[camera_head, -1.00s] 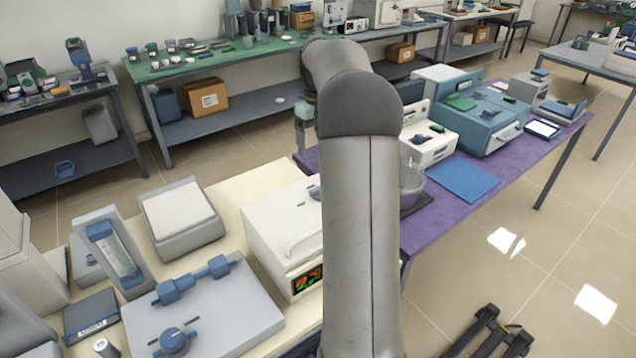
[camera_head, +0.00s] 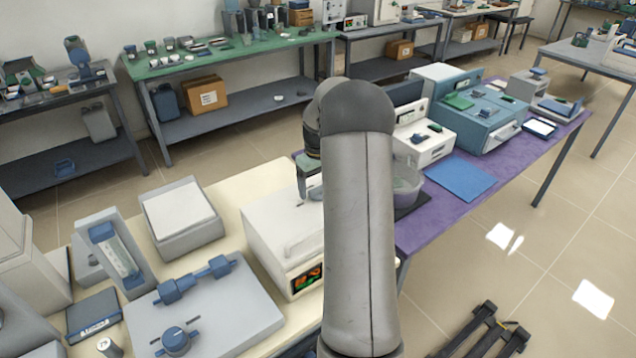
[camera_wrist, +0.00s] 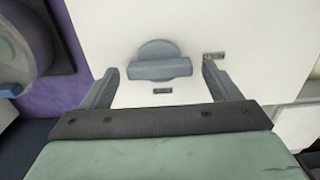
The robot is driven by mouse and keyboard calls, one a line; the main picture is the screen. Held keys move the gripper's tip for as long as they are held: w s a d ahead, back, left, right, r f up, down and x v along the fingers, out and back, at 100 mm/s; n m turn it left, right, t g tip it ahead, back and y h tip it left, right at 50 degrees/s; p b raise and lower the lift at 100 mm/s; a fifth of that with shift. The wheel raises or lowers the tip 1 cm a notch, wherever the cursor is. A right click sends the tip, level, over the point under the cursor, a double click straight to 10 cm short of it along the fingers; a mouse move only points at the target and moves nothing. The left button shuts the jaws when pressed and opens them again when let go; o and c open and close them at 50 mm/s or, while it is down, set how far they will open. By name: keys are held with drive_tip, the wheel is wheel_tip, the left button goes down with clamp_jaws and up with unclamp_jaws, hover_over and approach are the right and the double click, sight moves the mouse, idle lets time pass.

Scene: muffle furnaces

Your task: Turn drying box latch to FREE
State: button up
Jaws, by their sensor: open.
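The drying box appears to be the white box (camera_head: 272,221) with a lit red and green display on its front, on the cream table. In the wrist view its white top (camera_wrist: 255,30) carries a grey latch (camera_wrist: 160,66), a round disc with a raised bar lying crosswise in the picture. Small labels sit below and to the right of the latch, too small to read. My gripper (camera_wrist: 160,72) is open and empty, with one finger on each side of the latch and gaps between. In the head view my gripper (camera_head: 303,192) is over the box, partly hidden by my arm.
A grey flat unit (camera_head: 235,310) with blue fittings and a grey box (camera_head: 185,215) stand left of the white box. The purple table (camera_head: 480,212) to the right holds a bowl (camera_head: 406,180), a blue mat (camera_head: 460,177) and instruments.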

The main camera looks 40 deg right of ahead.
drive_tip(key=c, duration=1)
drive_tip(key=shift+m, duration=0.4)
drive_tip(key=m+b, duration=0.1)
drive_tip(key=m, duration=0.2)
drive_tip(key=shift+d+m+b, duration=0.1)
drive_tip(key=shift+m+b, duration=0.2)
drive_tip(key=m+b, duration=0.1)
drive_tip(key=m, duration=0.3)
drive_tip(key=shift+d+m, duration=0.1)
drive_tip(key=shift+m, duration=0.2)
drive_tip(key=m, duration=0.4)
drive_tip(key=shift+s+r, duration=0.1)
drive_tip(key=shift+m, duration=2.5)
drive_tip(key=shift+s+d, duration=0.1)
